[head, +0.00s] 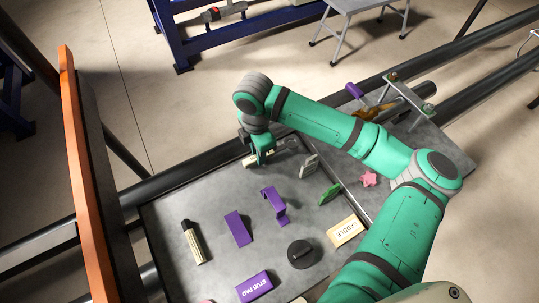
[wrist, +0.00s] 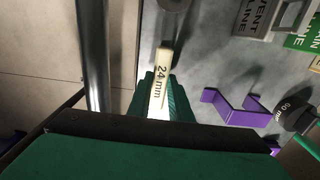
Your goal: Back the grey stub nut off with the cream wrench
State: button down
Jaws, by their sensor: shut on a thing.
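The cream wrench (wrist: 160,75), marked "24 mm", is in my gripper (wrist: 157,100). In the wrist view its handle points away from the jaws, over the grey tray. In the head view my gripper (head: 264,156) is low over the far edge of the tray, with a cream end of the wrench (head: 249,161) showing to its left. My gripper is shut on the wrench; whether the wrench touches the tray I cannot tell. I cannot make out the grey stub nut in either view.
The grey tray (head: 165,215) holds purple brackets (head: 238,229), a labelled tube (head: 194,242), a STUB PAD block (head: 254,286), a black round part (head: 300,254), a SADDLE box (head: 345,231), a grey tag (head: 309,165) and a green tag (head: 330,194). A pink star (head: 368,179) lies right. Pipes run behind.

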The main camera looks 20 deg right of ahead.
jog(key=shift+r, duration=0.15)
jog(key=shift+w+r, duration=0.1)
jog(key=shift+r, duration=2.35)
jog(key=shift+a+r, duration=0.1)
jog(key=shift+r, duration=0.1)
